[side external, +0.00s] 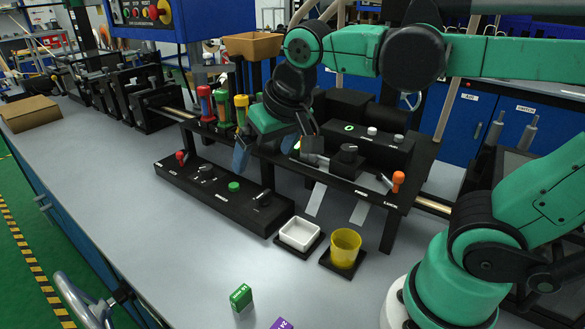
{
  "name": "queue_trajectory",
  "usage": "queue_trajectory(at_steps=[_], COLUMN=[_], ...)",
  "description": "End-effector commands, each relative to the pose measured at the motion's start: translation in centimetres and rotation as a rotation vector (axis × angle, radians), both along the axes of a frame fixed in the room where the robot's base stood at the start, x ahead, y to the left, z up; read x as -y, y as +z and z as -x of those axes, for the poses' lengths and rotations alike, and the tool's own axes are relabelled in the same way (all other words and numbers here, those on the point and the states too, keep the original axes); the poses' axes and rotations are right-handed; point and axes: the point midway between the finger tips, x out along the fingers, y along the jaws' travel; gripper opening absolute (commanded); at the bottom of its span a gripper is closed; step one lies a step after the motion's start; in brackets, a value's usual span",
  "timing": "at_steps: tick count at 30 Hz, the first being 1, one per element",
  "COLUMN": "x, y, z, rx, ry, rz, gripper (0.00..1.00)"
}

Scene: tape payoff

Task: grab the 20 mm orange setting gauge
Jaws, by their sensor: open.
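I cannot clearly make out a 20 mm orange setting gauge in the side external view. Two other labelled blocks are on the grey table: a green block (241,297) near the front, and a purple block (281,323) cut by the bottom edge.
A black control panel (215,190) with knobs lies left of the fixture (385,190). A white square dish (300,233) and a yellow cup (345,248) stand in front. Red, green and yellow tools (222,103) stand behind. The front left table is clear.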

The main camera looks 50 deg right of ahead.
Motion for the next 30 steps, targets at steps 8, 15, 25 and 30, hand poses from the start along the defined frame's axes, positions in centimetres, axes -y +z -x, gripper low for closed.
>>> queue_trajectory(at_steps=[8, 15, 25, 30], x=[1.1, 1.1, 1.6, 4.0], y=[-4.7, -4.9, -5.0, -5.5], z=[2.2, 2.3, 2.1, 0.9], rx=[0.155, 0.164, 0.13, 0.008], ry=[0.198, 0.213, 0.173, -0.061], rz=[0.048, 0.055, 0.068, 0.163], gripper=[0.8, 0.62, 0.62, 0.62])
